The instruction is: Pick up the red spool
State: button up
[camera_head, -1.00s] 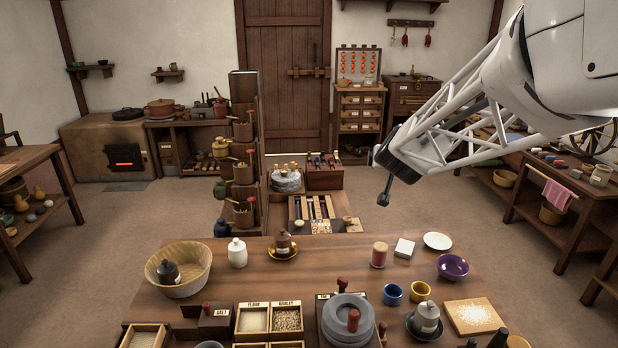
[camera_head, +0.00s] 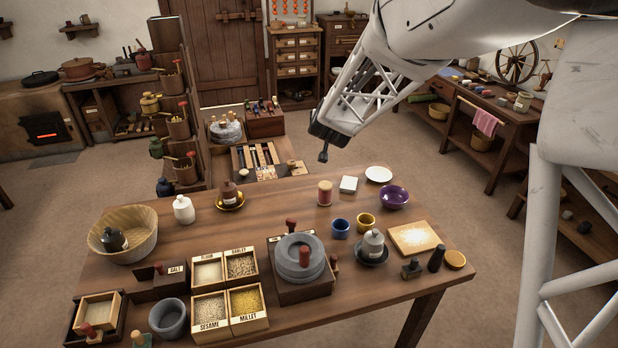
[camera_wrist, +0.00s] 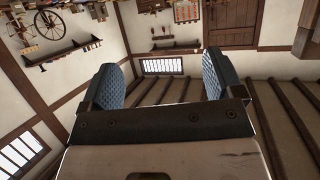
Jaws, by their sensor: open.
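The red spool (camera_head: 325,194) stands upright on the wooden table (camera_head: 280,206), towards its far edge. It has pale ends and a red middle. My gripper (camera_head: 323,153) hangs in the air above the spool in the head view, apart from it. The head view shows the gripper small and nearly edge-on. In the wrist view the two blue padded fingers of my gripper (camera_wrist: 161,78) are wide apart with nothing between them. The spool is not in the wrist view, which looks towards walls, a door and beams.
Beside the spool are a white block (camera_head: 348,184), a white plate (camera_head: 378,174), a purple bowl (camera_head: 394,197), a blue cup (camera_head: 340,228) and a yellow cup (camera_head: 366,223). A grey quern (camera_head: 300,258) stands nearer. Bare tabletop lies left of the spool.

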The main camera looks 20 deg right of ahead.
send_near(325, 187)
jog(key=x, duration=0.4)
jog(key=shift+s+d+r, duration=0.1)
jog(key=shift+s+r, duration=0.05)
jog(key=shift+s, duration=0.05)
jog(key=shift+w, duration=0.15)
jog(key=shift+x, duration=1.25)
jog(key=shift+w+d, duration=0.1)
jog(key=shift+x, duration=2.45)
jog(key=c, duration=1)
jog(key=shift+c, duration=0.2)
